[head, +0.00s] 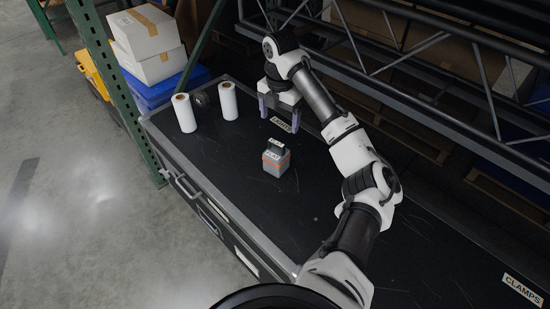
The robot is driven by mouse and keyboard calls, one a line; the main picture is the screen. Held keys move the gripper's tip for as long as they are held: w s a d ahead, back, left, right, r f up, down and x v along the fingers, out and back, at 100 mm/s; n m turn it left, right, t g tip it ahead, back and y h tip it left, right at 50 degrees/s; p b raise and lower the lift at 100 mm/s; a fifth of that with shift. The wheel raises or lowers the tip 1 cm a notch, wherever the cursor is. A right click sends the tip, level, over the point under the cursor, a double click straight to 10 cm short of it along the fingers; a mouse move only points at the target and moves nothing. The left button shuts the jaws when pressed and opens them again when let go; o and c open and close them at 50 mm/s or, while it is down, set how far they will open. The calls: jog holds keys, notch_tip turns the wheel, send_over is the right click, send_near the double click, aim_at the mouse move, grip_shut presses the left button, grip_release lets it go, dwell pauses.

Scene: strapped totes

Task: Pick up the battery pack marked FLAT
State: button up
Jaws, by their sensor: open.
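The battery pack (275,164) stands upright on the black bench top, a grey block with orange at its corners and a dark top. A pale label on its front seems to read FLAT, in small print. My gripper (280,116) is open, with its two pale purple fingers pointing down. It is beyond the battery pack in the head view, apart from it. Nothing shows between the fingers except the bench and a small label lying behind them. The height of the fingertips above the bench is hard to tell.
Two white rolls (184,113) (228,101) stand at the bench's far left, with a dark rounded object (201,99) between them. A CLAMPS label (523,290) lies at the near right. Metal trusses (420,50) run behind the bench. The bench top (230,165) left of the pack is clear.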

aim_at(279, 143)
notch_tip(279, 143, down, 8)
jog(key=shift+f+b, duration=0.1)
jog(key=shift+b, duration=0.2)
jog(key=shift+a+f+p, duration=0.2)
jog(key=shift+f+p, duration=0.15)
jog(key=shift+f, duration=1.05)
jog(key=shift+a+f+p, duration=0.2)
jog(key=shift+f+p, duration=0.1)
jog(key=shift+f, duration=1.05)
jog(key=shift+c, duration=0.2)
jog(key=shift+r, duration=0.1)
jog(key=c, duration=1.7)
